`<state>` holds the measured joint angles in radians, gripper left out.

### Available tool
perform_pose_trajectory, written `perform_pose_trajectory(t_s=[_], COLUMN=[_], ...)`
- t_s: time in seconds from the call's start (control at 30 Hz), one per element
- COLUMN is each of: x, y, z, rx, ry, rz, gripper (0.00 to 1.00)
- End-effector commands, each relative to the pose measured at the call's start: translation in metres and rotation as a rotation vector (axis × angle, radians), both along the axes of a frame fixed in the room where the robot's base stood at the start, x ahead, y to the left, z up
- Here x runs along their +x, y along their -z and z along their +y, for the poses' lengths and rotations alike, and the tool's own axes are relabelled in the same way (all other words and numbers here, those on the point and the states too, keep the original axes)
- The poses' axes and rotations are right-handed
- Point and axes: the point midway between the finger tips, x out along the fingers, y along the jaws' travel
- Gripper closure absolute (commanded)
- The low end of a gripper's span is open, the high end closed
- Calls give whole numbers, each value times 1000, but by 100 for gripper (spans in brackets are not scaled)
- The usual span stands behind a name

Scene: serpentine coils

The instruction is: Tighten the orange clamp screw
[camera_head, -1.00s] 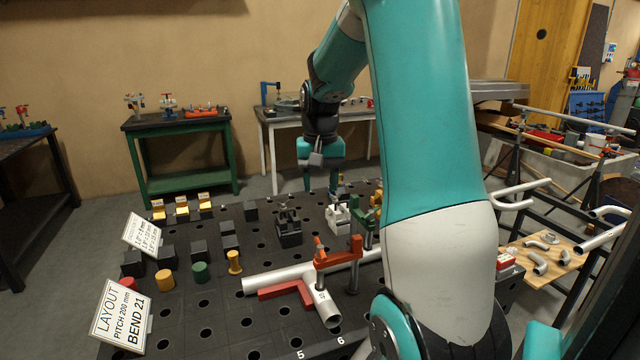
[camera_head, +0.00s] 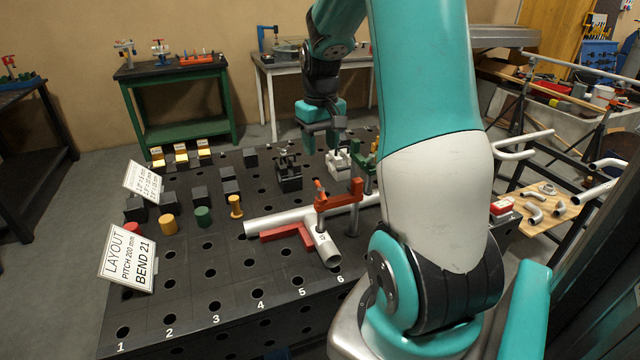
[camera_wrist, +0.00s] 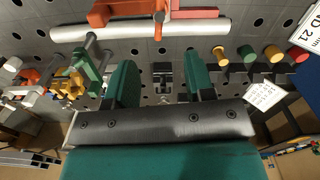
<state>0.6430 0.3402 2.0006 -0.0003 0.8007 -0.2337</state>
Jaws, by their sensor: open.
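The orange clamp (camera_head: 340,196) stands on the dark perforated table over a white pipe (camera_head: 270,222). Its screw (camera_head: 320,192) is upright at the left end of the clamp arm, with an orange top. In the wrist view the orange clamp (camera_wrist: 130,12) is at the top edge, partly cut off, with the screw (camera_wrist: 159,24) pointing down the picture. My gripper (camera_head: 322,146) is beyond the clamp in the head view, above the table and apart from it. In the wrist view my gripper (camera_wrist: 162,88) has its two green fingers spread, with nothing held between them.
A dark fixture block (camera_head: 289,178), a pale one (camera_head: 339,164) and a green clamp (camera_head: 362,165) stand near my gripper. Coloured pegs (camera_head: 203,216) and black blocks are at left. A BEND 21 sign (camera_head: 128,258) stands at front left.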

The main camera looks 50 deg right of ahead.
Motion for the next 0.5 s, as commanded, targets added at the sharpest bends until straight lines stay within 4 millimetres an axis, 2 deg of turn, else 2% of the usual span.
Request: perform_pose_trajectory(t_s=[0.3, 0.5], x=[-1, 0], y=[72, 104], z=[1, 0], rx=[5, 2], ry=[2, 2], rz=[7, 2], gripper=[51, 51])
